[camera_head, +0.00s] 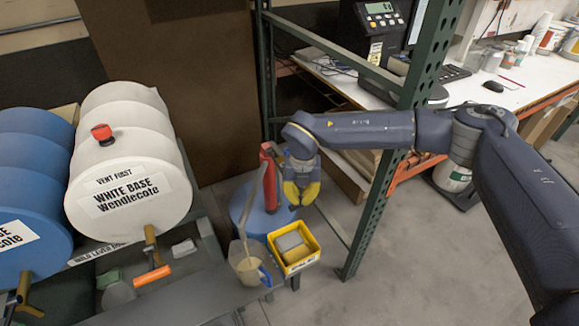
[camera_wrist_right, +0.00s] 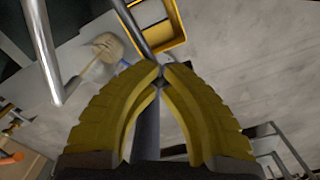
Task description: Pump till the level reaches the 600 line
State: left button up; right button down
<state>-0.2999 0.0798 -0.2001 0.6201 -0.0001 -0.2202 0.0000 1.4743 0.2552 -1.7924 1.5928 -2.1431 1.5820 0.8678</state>
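The red hand pump (camera_head: 269,178) stands upright on a blue drum (camera_head: 262,222). A clear jug (camera_head: 250,268) with beige liquid and a blue handle stands below its pale spout. The jug also shows in the right wrist view (camera_wrist_right: 106,47). The liquid level and its marks are too small to read. My right gripper (camera_head: 299,205) points down just right of the pump. In the wrist view its yellow fingertips (camera_wrist_right: 162,72) meet. A grey bar (camera_wrist_right: 146,132) shows between or behind the fingers; I cannot tell whether it is gripped. My left gripper is out of view.
White and blue drums (camera_head: 130,205) lie at the left. A green rack post (camera_head: 392,175) stands close to the right, behind my arm. Open floor lies at front right.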

jog(key=shift+s+f, duration=0.15)
jog(key=shift+f, duration=1.35)
notch_tip(320, 180, up, 16)
jog(key=shift+r, duration=0.25)
jog(key=shift+f, duration=0.15)
dwell(0.5)
jog(key=shift+f, duration=8.1)
jog(key=shift+r, duration=0.1)
notch_tip(320, 180, up, 16)
jog(key=shift+r, duration=0.15)
